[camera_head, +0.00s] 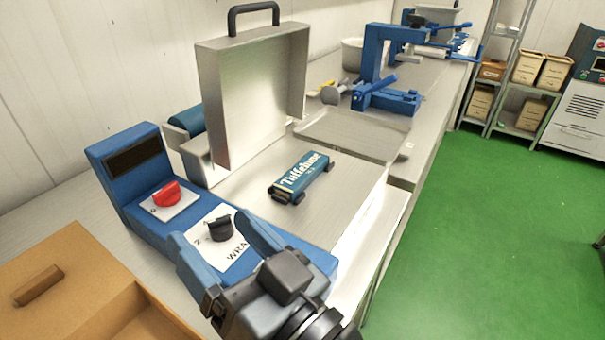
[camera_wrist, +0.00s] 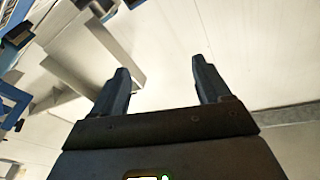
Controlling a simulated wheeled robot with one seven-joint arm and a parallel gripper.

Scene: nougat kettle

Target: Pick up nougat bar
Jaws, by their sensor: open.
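The nougat bar (camera_head: 301,176) is a teal-blue wrapped block with white lettering. In the head view it lies on the flat metal surface of the wrapping machine, in front of the raised metal lid (camera_head: 253,95). Small dark pieces show at its near edge and right end. My gripper (camera_head: 218,237) is open and empty, low in the head view, over the machine's blue control panel. It is nearer to the camera than the bar and apart from it. In the wrist view my two fingers (camera_wrist: 160,80) stand apart with nothing between them. The bar is not seen there.
The blue control panel (camera_head: 139,185) with red and black knobs stands left of the bar. A metal tray (camera_head: 355,135) and a blue clamp-like device (camera_head: 385,97) are behind it. A brown wooden box (camera_head: 75,290) is at lower left. Green floor (camera_head: 490,230) is open at right.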

